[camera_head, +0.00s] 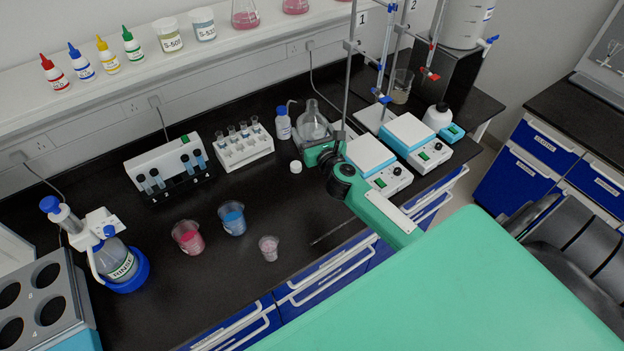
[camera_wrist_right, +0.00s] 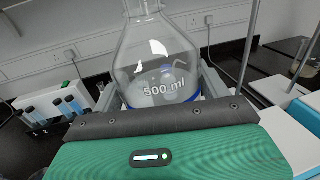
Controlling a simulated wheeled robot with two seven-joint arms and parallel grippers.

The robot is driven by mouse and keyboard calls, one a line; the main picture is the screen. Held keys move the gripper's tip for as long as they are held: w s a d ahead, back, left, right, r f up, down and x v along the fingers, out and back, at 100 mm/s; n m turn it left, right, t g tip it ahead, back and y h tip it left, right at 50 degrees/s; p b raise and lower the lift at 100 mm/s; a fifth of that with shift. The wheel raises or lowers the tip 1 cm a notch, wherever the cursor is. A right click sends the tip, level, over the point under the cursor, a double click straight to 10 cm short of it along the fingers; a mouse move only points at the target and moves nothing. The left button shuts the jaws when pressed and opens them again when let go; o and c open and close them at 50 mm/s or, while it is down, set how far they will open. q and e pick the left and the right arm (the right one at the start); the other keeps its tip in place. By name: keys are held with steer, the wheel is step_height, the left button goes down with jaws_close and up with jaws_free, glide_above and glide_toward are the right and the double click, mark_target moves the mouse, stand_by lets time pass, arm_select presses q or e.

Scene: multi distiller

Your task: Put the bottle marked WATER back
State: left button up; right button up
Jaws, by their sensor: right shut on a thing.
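A small white bottle with a blue cap (camera_head: 283,123) stands near the back of the black bench, left of the flask; its label is too small to read, so I cannot tell if it is the WATER bottle. My right gripper (camera_head: 312,142) is shut on a clear glass flask (camera_head: 313,120). The wrist view shows this flask (camera_wrist_right: 155,60) upright between my fingers, printed "500 ml", with blue at its base. What is under the flask is hidden. A pale bottle-like shape shows through its glass. My left gripper is not in view.
A white cap (camera_head: 296,167) lies near my right gripper. A white tube rack (camera_head: 243,148) stands to the left, and balance-like white devices (camera_head: 412,140) stand to the right. Red (camera_head: 187,237) and blue (camera_head: 232,217) beakers stand in front. The bench between has free room.

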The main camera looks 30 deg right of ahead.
steer(key=shift+f+b, duration=5.85)
steer(key=shift+f, duration=3.1)
steer(key=shift+f, duration=0.15)
steer(key=o, duration=1.6)
steer(key=shift+a, duration=0.1)
